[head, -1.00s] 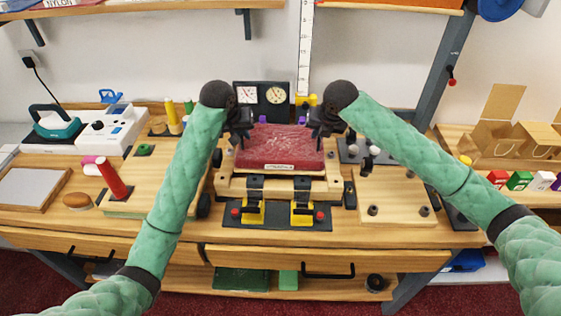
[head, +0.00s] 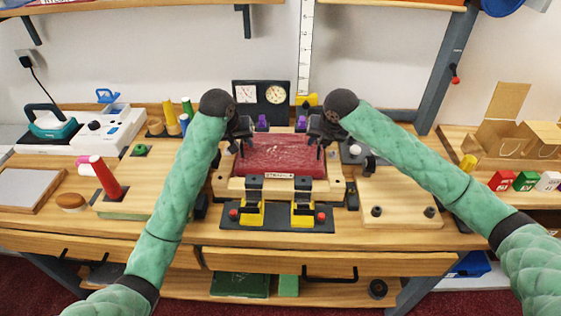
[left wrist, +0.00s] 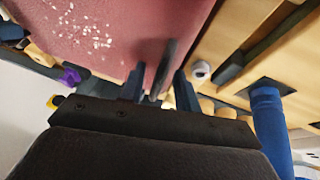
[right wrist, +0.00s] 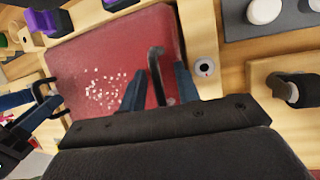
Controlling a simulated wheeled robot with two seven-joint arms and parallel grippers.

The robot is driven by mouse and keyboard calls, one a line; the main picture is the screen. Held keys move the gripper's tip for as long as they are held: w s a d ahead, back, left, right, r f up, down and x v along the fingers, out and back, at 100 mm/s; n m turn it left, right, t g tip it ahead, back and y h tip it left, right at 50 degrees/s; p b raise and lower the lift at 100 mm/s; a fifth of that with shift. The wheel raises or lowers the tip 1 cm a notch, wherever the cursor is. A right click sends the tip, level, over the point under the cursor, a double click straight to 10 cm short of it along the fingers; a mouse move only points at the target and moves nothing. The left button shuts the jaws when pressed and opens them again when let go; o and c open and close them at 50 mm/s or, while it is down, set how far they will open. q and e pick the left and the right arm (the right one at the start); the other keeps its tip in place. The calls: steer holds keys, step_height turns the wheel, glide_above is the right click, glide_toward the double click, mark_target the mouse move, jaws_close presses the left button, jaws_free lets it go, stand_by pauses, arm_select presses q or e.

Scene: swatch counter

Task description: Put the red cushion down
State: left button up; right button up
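The red cushion (head: 280,155), a flat slab with pale specks and a small front label, lies level on the wooden frame (head: 230,184). It appears to rest there. Dark upright handles stand at its two sides. My left gripper (head: 240,143) is at the left side. In the left wrist view, its fingers stand apart on either side of a handle (left wrist: 166,65), with gaps showing. My right gripper (head: 318,143) is at the right side. In the right wrist view, its fingers likewise stand apart around the other handle (right wrist: 155,72). The cushion's underside is hidden.
Two yellow-and-black clamps (head: 252,208) stand in front of the frame. A black gauge panel (head: 262,95) is behind.

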arm_select(q)
steer(key=shift+r, duration=0.1)
arm_select(e)
steer(key=shift+a, duration=0.1)
arm_select(q)
steer(key=v, duration=1.1)
steer(key=shift+s+r, duration=0.2)
steer(key=shift+r, duration=0.15)
arm_select(e)
steer(key=v, duration=1.2)
arm_select(q)
steer(key=shift+s+f, duration=0.1)
arm_select(e)
steer(key=shift+s+f, duration=0.1)
